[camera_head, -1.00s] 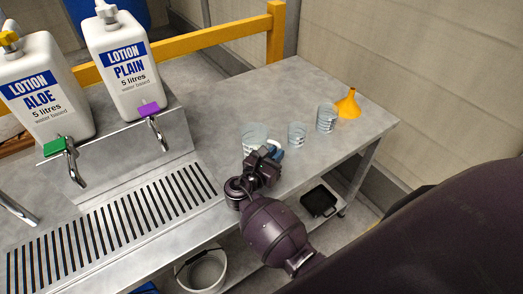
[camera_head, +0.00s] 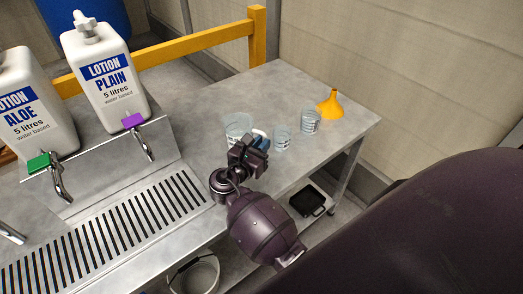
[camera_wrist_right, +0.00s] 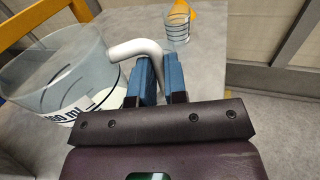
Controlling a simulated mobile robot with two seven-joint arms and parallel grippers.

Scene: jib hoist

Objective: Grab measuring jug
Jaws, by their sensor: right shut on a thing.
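The measuring jug (camera_head: 238,124) is clear, with dark markings and a white handle, and stands on the grey metal bench. In the right wrist view the jug (camera_wrist_right: 58,78) fills the left side, and its white handle (camera_wrist_right: 134,49) reaches to my blue fingers. My right gripper (camera_head: 262,139) is beside the jug, shut on the handle. The gripper in the wrist view (camera_wrist_right: 160,72) covers the handle's lower part. My left gripper is not in view.
Two smaller clear beakers (camera_head: 282,139) (camera_head: 310,122) and a yellow funnel (camera_head: 331,104) stand to the right of the jug. Two lotion containers (camera_head: 104,75) (camera_head: 31,110) with taps are at left above a slotted drain (camera_head: 110,235). A white bucket (camera_head: 196,275) is below the bench.

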